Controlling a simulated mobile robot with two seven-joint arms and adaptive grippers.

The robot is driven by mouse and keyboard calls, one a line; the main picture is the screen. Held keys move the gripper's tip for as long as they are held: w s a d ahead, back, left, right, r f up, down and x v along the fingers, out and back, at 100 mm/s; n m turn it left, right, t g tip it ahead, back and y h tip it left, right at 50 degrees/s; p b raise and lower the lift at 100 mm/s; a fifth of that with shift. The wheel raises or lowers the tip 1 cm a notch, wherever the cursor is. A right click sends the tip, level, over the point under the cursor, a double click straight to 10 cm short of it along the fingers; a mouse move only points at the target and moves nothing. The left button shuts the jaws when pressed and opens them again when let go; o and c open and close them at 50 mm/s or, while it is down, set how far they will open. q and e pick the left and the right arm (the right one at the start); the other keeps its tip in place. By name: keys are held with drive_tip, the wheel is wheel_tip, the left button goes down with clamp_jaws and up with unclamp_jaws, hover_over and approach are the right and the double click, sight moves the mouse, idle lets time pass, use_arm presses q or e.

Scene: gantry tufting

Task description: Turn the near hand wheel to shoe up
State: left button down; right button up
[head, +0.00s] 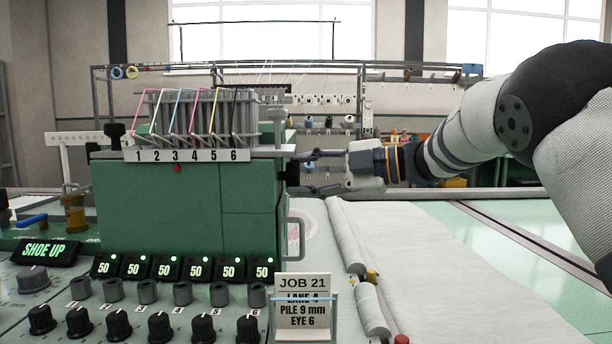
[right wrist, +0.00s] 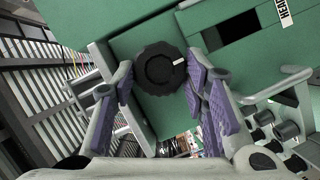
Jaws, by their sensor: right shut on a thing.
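The hand wheel (right wrist: 160,68) is a black knob with a scalloped rim and a white mark at its right side in the right wrist view. It sits on a green face of the tufting head (head: 180,205). My right gripper (right wrist: 165,85) has its purple-padded fingers on either side of the wheel, shut on it. My left gripper is out of view.
A panel of knobs (head: 160,328) and dials reading 50 fills the front left. A JOB 21 card (head: 303,284) stands beside it. White cloth (head: 430,265) lies to the right. A metal handle (head: 301,240) juts from the green head below my gripper.

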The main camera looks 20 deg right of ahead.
idle(0.5)
drive_tip(key=o, duration=1.1)
drive_tip(key=shift+r, duration=0.1)
drive_tip(key=shift+o, duration=0.2)
drive_tip(key=v, duration=0.8)
